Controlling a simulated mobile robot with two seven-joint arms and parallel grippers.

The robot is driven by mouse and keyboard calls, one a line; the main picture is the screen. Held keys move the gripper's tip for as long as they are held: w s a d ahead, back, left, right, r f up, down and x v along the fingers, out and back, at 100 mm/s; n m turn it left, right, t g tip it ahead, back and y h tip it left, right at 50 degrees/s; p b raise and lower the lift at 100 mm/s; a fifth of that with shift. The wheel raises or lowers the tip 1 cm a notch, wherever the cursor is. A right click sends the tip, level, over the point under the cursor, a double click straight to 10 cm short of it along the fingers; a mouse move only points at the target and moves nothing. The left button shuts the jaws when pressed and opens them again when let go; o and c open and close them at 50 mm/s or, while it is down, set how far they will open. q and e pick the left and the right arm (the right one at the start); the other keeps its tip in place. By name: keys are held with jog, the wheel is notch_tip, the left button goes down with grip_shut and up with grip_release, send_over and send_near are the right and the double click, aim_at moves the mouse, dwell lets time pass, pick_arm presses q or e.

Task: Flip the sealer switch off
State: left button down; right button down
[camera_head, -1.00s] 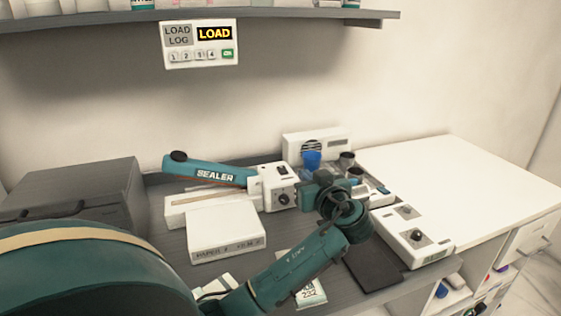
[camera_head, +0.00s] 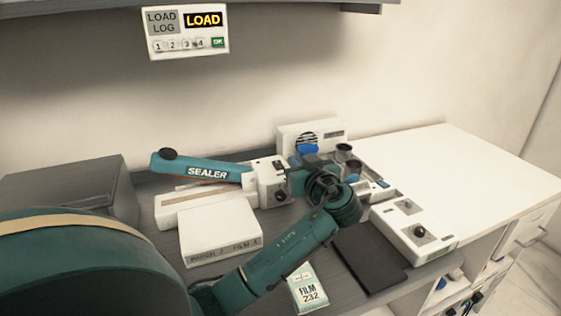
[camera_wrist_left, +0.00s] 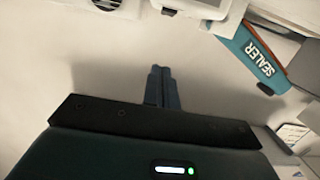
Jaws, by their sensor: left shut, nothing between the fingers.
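The sealer (camera_head: 205,170) has a teal lever arm and a white housing (camera_head: 268,190) at its right end. A small dark switch (camera_head: 279,165) shows on top of the housing, and a round dark knob (camera_head: 280,195) is on its front. I cannot read which way the switch is set. My left gripper (camera_head: 290,181) is at the right side of the housing, shut and empty; I cannot tell whether it touches. In the left wrist view, its closed fingers (camera_wrist_left: 162,86) show against a pale surface, with the sealer lever (camera_wrist_left: 255,55) at upper right. My right gripper is not in view.
A film box (camera_head: 308,289) and dark pad (camera_head: 370,257) lie in front. A white device (camera_head: 412,230) with a knob stands right. Cups (camera_head: 344,152) stand behind my gripper. The white counter (camera_head: 470,170) is clear.

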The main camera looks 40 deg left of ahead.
pick_arm(q)
jog(key=p, duration=0.2)
send_over(281, 168)
jog(key=shift+s+d+f, duration=0.15)
jog(key=shift+d+f, duration=0.05)
jog(key=shift+f, duration=0.2)
jog(key=f, duration=0.2)
jog(key=f+p, duration=0.1)
jog(key=shift+w+a+f, duration=0.2)
jog(key=shift+a, duration=0.05)
jog(key=shift+f, duration=0.45)
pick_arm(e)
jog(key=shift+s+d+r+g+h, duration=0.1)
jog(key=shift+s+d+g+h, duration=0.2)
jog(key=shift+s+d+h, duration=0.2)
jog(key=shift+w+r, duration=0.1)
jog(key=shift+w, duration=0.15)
